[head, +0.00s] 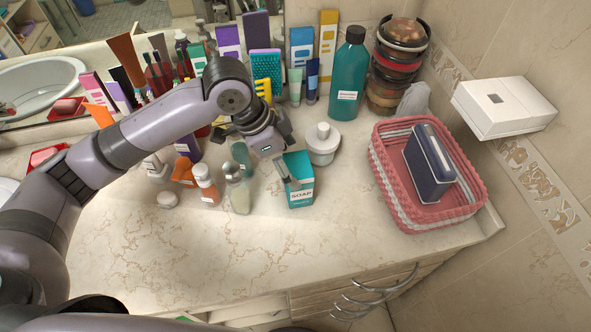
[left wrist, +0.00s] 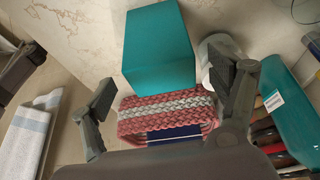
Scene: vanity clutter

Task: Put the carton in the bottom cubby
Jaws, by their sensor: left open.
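The carton, a teal box marked SOAP (head: 299,181), stands upright on the marble counter near its middle. My left gripper (head: 284,148) is open at the carton's upper left, with one finger overlapping the box in the head view. In the left wrist view the carton (left wrist: 158,50) lies ahead of the open, empty fingers (left wrist: 170,86); contact cannot be told. My right gripper is not in view.
A white jar (head: 323,145) stands close behind the carton. A pink basket (head: 401,205) holding a dark blue item is to the right. Small bottles (head: 237,190) stand close on the left, and a tall teal bottle (head: 348,75) behind. The front counter is clear.

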